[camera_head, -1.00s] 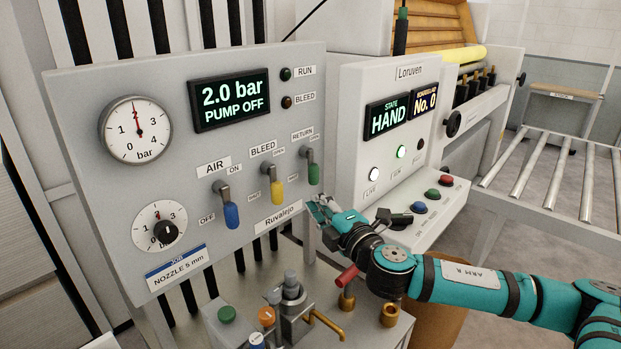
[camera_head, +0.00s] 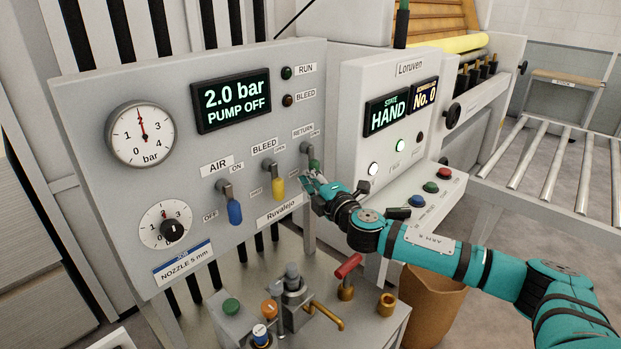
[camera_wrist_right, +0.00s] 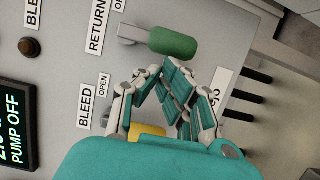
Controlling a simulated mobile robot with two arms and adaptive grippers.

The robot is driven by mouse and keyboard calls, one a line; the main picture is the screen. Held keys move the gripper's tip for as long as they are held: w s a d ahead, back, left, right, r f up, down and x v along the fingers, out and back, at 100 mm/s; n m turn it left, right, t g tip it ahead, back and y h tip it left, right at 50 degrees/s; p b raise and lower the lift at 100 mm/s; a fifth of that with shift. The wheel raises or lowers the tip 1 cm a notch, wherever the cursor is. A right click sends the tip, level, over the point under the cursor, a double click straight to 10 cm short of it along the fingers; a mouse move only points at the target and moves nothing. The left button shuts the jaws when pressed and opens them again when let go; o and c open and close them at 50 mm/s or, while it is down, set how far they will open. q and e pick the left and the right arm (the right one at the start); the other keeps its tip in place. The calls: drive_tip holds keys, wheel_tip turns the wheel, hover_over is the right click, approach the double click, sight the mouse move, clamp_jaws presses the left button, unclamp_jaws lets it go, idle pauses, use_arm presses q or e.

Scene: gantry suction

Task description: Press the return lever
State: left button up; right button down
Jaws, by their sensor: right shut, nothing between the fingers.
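The return lever (camera_head: 314,164) has a green handle and sits at the right end of the lever row on the grey panel. Its handle points down, and its lower end is partly hidden by my gripper. My right gripper (camera_head: 309,182) is shut and empty, just below the green handle. In the right wrist view the green handle (camera_wrist_right: 173,43) lies just beyond the fingertips (camera_wrist_right: 166,72). A small gap seems to show there, but I cannot tell whether they touch. My left gripper is not in view.
The yellow bleed lever (camera_head: 277,187) is close to the left of my gripper, and the blue air lever (camera_head: 235,211) is further left. A button box (camera_head: 437,203) stands to the right. A red-handled valve (camera_head: 348,266) and several knobs are below.

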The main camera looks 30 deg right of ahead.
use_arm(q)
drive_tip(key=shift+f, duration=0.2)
use_arm(e)
drive_tip(key=shift+d, duration=0.1)
use_arm(q)
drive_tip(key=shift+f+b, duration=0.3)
drive_tip(key=shift+b, duration=0.2)
use_arm(e)
drive_tip(key=shift+d+f+n, duration=0.1)
drive_tip(key=shift+f+n, duration=0.05)
drive_tip(key=shift+n, duration=0.25)
